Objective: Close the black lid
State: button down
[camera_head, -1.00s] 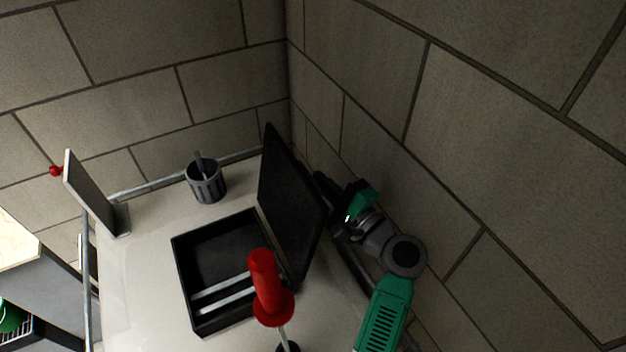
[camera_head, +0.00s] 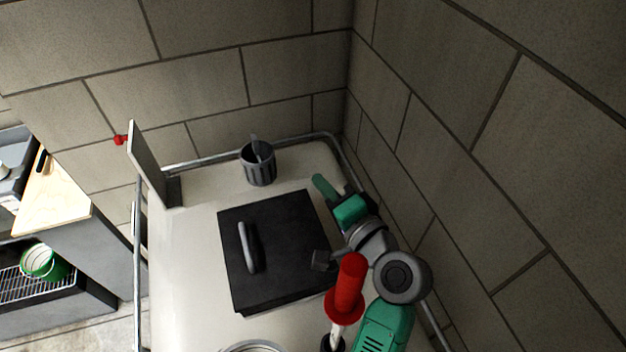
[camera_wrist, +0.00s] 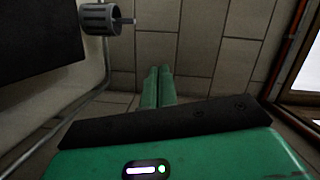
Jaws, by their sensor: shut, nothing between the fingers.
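The black lid (camera_head: 290,235) lies flat over the black box (camera_head: 285,300) on the white table, with its grey handle (camera_head: 248,246) on top. No gap between lid and box is clear to see from here. A dark part of the lid also shows at the upper left of the wrist view (camera_wrist: 35,40). My gripper (camera_head: 322,186) is at the lid's right side, near its far right corner, apart from the handle. Its two green fingers (camera_wrist: 157,80) are together and empty in the wrist view. The inside of the box is hidden.
A dark grey cup (camera_head: 258,165) with a utensil stands behind the box. A grey upright panel (camera_head: 150,165) is at the table's left. A red-handled object (camera_head: 348,285) stands at the front right. A metal rail (camera_head: 205,158) edges the table, close to the walls.

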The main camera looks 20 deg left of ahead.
jog(key=shift+s+a, duration=0.15)
jog(key=shift+a, duration=0.05)
dwell(0.5)
jog(key=b+v, duration=0.1)
jog(key=v, duration=0.6)
jog(key=shift+s+d, duration=0.3)
